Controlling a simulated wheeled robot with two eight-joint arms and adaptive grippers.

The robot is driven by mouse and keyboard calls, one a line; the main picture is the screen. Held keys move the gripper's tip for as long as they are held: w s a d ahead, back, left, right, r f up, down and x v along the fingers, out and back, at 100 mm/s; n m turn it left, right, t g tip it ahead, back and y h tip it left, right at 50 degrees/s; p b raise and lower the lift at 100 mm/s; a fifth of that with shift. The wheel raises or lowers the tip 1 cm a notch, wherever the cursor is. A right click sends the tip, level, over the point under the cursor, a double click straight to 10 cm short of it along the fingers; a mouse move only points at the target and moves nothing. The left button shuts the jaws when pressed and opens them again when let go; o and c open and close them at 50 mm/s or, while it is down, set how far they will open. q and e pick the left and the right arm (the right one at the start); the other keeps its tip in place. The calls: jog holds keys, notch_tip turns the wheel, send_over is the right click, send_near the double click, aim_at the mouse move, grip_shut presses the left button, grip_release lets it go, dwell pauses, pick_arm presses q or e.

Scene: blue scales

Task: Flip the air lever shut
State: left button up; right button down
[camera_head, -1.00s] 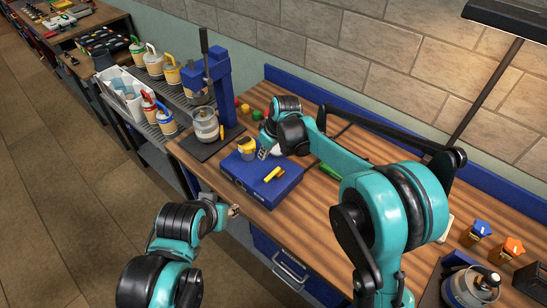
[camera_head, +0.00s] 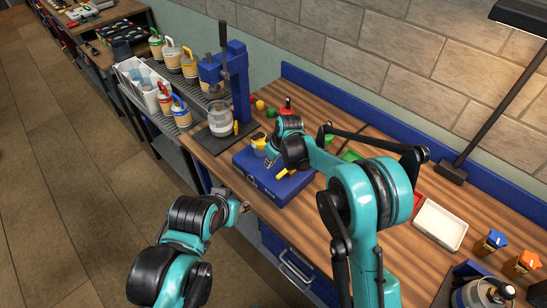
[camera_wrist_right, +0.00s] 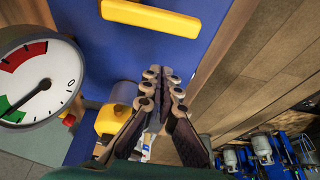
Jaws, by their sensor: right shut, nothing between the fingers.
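The lever is a yellow bar (camera_head: 285,174) on the top of a blue box (camera_head: 262,187) on the bench. In the right wrist view the yellow bar (camera_wrist_right: 150,17) lies across the blue surface (camera_wrist_right: 195,50), just beyond my fingertips. My right gripper (camera_head: 271,160) is over the box, at the left of the bar; in the wrist view the gripper (camera_wrist_right: 164,75) is shut and empty, with a gap to the bar. A round gauge (camera_wrist_right: 38,82) and a yellow part (camera_wrist_right: 112,119) are beside it. My left gripper (camera_head: 243,207) is at the bench's front edge; its jaws are too small to judge.
A blue lever press (camera_head: 238,85) and a metal canister (camera_head: 220,120) stand left of the box. Several coloured pieces (camera_head: 270,112) lie behind it. A white tray (camera_head: 440,224) is at the right. Handled containers (camera_head: 190,62) stand on the shelf at the left.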

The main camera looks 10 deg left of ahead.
aim_at(285, 172)
jog(key=s+d, duration=0.2)
jog(key=d, duration=0.1)
jog(key=shift+s+d+r, duration=0.15)
jog(key=shift+s+d, duration=0.05)
jog(key=shift+w, duration=0.1)
